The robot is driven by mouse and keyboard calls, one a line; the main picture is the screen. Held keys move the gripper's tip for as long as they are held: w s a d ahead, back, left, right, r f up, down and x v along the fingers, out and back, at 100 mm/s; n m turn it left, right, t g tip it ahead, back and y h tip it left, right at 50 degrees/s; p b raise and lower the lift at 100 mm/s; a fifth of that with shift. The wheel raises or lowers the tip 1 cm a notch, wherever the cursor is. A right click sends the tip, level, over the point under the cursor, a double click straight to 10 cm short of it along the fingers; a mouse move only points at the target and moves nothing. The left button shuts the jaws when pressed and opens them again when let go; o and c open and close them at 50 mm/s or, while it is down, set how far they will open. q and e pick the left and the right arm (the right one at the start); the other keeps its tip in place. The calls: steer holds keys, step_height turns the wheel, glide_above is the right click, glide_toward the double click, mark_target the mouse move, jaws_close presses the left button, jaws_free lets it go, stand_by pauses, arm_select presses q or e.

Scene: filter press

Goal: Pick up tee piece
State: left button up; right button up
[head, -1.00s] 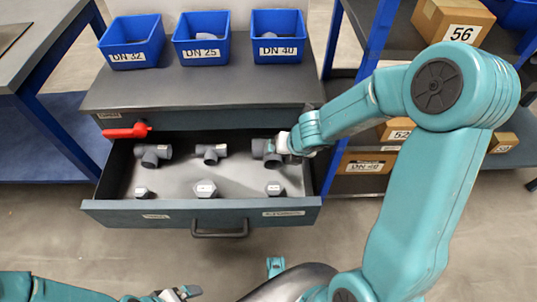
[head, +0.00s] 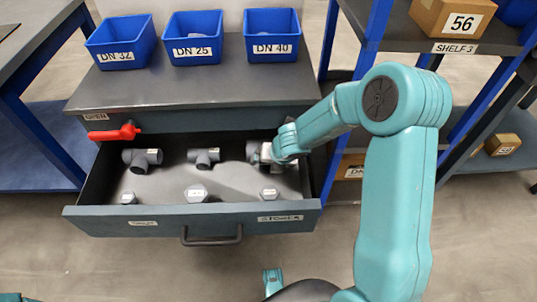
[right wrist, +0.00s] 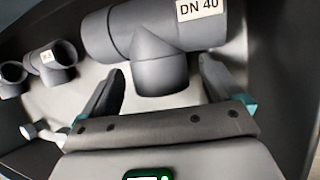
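Three grey tee pieces lie in the open drawer: a left one (head: 142,158), a middle one (head: 204,157) and a right one (head: 252,149). In the right wrist view the nearest tee (right wrist: 160,40) is large and carries a "DN 40" label. My right gripper (right wrist: 162,66) is open there, with one finger on each side of the tee's short branch. Gaps show between fingers and branch. In the head view my right gripper (head: 268,153) is at the right tee and partly hides it.
Several smaller grey fittings, such as one at the front middle (head: 197,193), lie in the drawer (head: 255,218). Blue bins (head: 272,35) labelled DN 32, DN 25 and DN 40 stand on top. A red handle (head: 115,132) is at left; shelving (head: 440,45) stands right.

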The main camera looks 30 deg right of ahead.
steer(key=c, duration=1.4)
steer(key=shift+o, duration=0.2)
steer(key=shift+r, duration=0.15)
